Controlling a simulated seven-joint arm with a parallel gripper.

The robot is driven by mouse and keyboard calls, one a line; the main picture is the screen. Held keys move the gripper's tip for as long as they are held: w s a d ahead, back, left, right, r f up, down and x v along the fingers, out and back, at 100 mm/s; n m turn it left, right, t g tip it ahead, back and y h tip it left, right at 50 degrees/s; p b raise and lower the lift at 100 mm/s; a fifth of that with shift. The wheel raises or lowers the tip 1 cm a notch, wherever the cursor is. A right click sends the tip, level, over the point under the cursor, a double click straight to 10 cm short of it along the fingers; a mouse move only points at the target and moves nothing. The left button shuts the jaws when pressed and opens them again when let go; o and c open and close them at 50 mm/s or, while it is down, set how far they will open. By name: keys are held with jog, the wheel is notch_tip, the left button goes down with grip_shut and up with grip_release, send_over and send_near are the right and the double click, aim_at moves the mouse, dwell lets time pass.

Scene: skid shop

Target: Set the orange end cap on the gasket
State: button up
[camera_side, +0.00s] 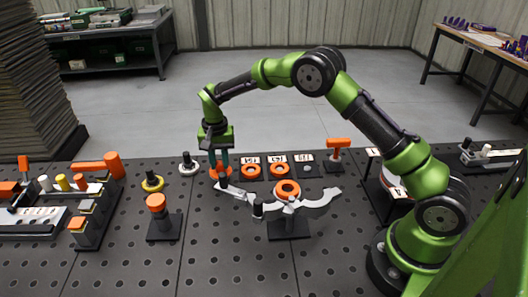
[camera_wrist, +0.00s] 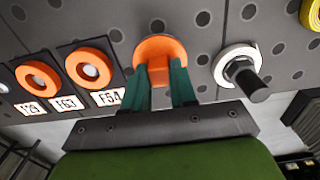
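The orange end cap (camera_side: 221,173) is a round disc with a stub, low over the bench, left of the row of labelled plates. It also shows in the wrist view (camera_wrist: 160,47). My gripper (camera_side: 220,164) points down at it. Its two teal fingers stand on either side of the stub and look closed on it, with no clear gap. I cannot tell whether the cap touches the bench. An orange ring (camera_side: 288,187), which looks like the gasket, lies on a grey fixture on a dark base, right of and nearer than the gripper.
Two orange rings (camera_side: 251,171) (camera_side: 278,169) sit on labelled plates right of the cap. A white ring with a black stub (camera_side: 188,163) stands left. An orange-topped post (camera_side: 156,204) stands front left.

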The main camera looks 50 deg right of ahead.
aim_at(219, 162)
grip_shut()
jog(key=shift+r, duration=0.1)
jog(key=shift+r, duration=2.95)
